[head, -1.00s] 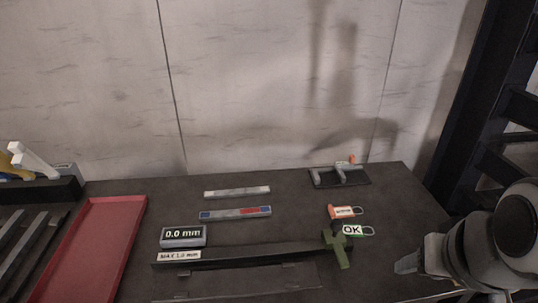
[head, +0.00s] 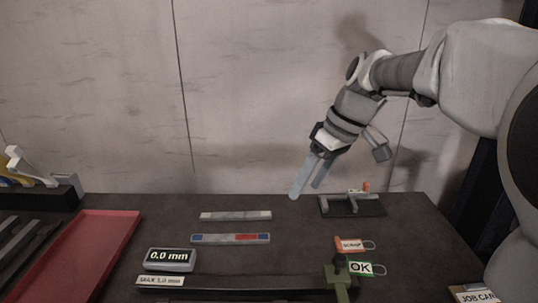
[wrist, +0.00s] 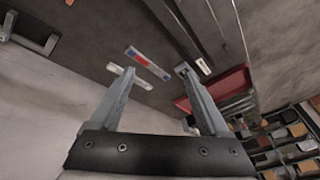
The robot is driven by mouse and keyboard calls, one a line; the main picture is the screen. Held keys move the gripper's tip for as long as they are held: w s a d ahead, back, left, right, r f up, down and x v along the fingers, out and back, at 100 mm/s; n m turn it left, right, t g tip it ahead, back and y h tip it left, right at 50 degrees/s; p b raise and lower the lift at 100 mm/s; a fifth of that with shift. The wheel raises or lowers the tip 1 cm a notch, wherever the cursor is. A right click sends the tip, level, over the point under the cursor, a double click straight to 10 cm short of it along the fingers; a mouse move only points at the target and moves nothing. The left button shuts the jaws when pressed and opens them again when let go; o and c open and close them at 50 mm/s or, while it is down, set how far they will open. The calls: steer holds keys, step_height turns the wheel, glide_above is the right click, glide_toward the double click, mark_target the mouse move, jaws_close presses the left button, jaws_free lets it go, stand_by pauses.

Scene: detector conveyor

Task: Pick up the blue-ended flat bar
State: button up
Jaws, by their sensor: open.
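The flat bar with a blue left end and a red patch toward its right (head: 218,239) lies flat on the dark table in the head view. It also shows in the wrist view (wrist: 142,60), beyond my fingertips. A plain grey flat bar (head: 236,216) lies just behind it, roughly parallel. My gripper (head: 306,189) is open and empty, tilted down-left, in the air above the table's back part, to the right of both bars. In the wrist view my gripper (wrist: 157,71) has its two fingers spread wide.
A display reading 0.0 mm (head: 170,260) and a long dark rail (head: 240,282) with a green piece (head: 340,282) lie in front. SCRAP (head: 351,244) and OK (head: 361,268) tags lie right. A small fixture (head: 352,205) stands back right. A red tray (head: 82,258) lies left.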

steer(key=w+a+f+n+g+y+b, duration=0.1)
steer(key=w+a+f+n+y+b, duration=0.15)
steer(key=w+f, duration=0.3)
steer(key=w+a+f+n+g+y+b, duration=0.1)
steer(key=w+f+n, duration=0.25)
steer(key=w, duration=0.25)
steer(key=n+g+y+b, duration=0.2)
steer(key=n+y+b, duration=0.2)
steer(key=n, duration=0.2)
glide_toward(230, 237)
steer(key=shift+b+x, duration=0.8)
steer(key=shift+x, duration=0.35)
steer(key=b+x, duration=0.1)
steer(key=x, duration=0.4)
steer(key=shift+f, duration=0.25)
steer(key=shift+d, duration=0.1)
jaws_close()
steer(key=shift+r+y, duration=0.15)
steer(key=shift+y, duration=0.1)
